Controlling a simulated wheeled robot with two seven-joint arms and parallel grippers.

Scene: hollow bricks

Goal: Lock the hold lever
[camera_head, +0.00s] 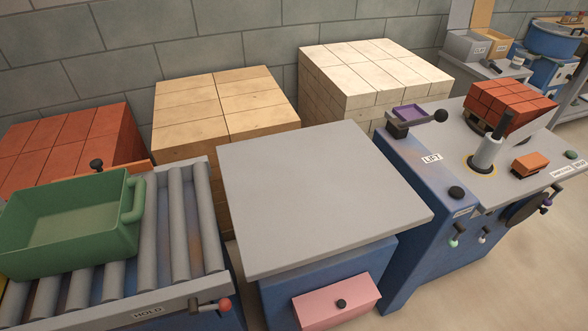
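The hold lever (212,306) is at the lower middle left, on the front edge of the roller conveyor (70,322). It is a short grey bar ending in a red ball knob, pointing to the right. A HOLD label (148,312) is on the conveyor's front rail to its left. I cannot tell from this view whether the lever is locked. Neither of my grippers is in view, and nothing touches the lever.
A green handled bin (70,226) sits on the rollers. A grey-topped table (315,190) with a pink drawer (337,300) stands right of the conveyor. A blue machine with a LIFT label (432,159) is further right. Brick stacks (215,105) line the wall.

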